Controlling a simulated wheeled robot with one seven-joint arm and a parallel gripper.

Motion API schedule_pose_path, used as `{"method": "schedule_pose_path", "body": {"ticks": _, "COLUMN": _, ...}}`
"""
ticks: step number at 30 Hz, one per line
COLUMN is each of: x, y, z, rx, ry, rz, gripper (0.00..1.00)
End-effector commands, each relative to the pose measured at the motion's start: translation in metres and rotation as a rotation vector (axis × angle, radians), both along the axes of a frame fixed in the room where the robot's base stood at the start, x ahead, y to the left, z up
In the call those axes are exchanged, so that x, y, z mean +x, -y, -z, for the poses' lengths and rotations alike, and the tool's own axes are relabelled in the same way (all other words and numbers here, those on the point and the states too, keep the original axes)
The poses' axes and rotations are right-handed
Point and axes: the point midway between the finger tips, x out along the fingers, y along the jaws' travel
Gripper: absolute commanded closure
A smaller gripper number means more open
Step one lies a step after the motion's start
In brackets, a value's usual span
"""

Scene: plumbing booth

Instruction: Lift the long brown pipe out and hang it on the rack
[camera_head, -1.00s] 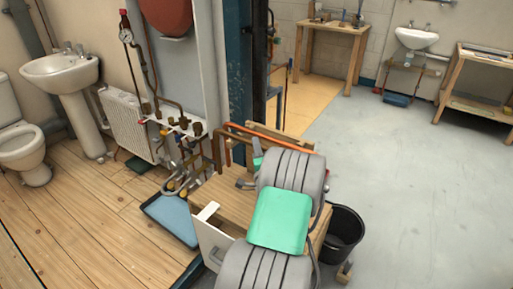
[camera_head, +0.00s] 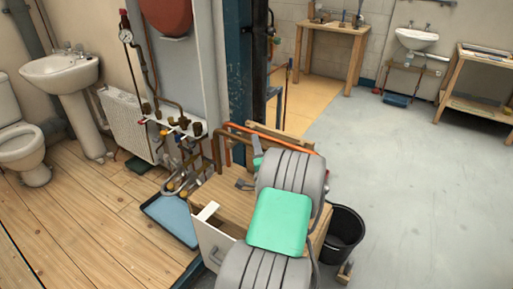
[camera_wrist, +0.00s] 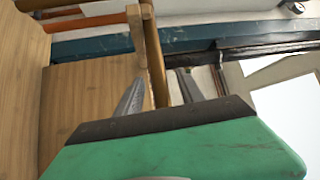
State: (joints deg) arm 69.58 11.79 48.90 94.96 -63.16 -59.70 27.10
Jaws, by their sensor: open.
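A long brown pipe (camera_wrist: 155,60) runs up and down the middle of the wrist view, in front of the wooden bench top. My gripper (camera_wrist: 160,88) is open. Its two grey fingers show on either side of the pipe's lower part; I cannot tell whether either one touches it. The pipe's lower end is hidden behind my gripper's dark edge. In the head view, brown pipes (camera_head: 216,150) stand at the back edge of the bench, and my arm hides much of that area. I cannot tell for certain which part is the rack.
A wooden bench (camera_head: 212,190) stands under my arm, with an orange pipe (camera_head: 275,138) along its back. A black bucket (camera_head: 345,232) is at its right and a blue tray (camera_head: 172,218) on the floor at its left. The grey floor at right is clear.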

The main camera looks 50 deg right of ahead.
Motion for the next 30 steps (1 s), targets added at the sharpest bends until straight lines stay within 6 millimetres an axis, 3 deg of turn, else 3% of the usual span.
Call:
{"method": "schedule_pose_path", "body": {"ticks": 7, "x": -0.006, "y": -0.005, "z": 0.005, "rx": 0.003, "ry": -0.003, "rz": 0.002, "gripper": 0.55}}
{"method": "schedule_pose_path", "body": {"ticks": 16, "x": -0.049, "y": -0.042, "z": 0.013, "rx": 0.003, "ry": -0.001, "rz": 0.003, "gripper": 0.55}}
{"method": "schedule_pose_path", "body": {"ticks": 22, "x": -0.056, "y": -0.053, "z": 0.011, "rx": -0.002, "ry": -0.003, "rz": -0.003, "gripper": 0.55}}
{"method": "schedule_pose_path", "body": {"ticks": 26, "x": -0.025, "y": -0.076, "z": -0.006, "rx": -0.043, "ry": -0.067, "rz": -0.1, "gripper": 0.55}}
{"method": "schedule_pose_path", "body": {"ticks": 29, "x": 0.026, "y": -0.125, "z": -0.028, "rx": -0.124, "ry": -0.197, "rz": -0.282, "gripper": 0.55}}
{"method": "schedule_pose_path", "body": {"ticks": 30, "x": 0.048, "y": -0.153, "z": -0.037, "rx": -0.169, "ry": -0.269, "rz": -0.375, "gripper": 0.55}}
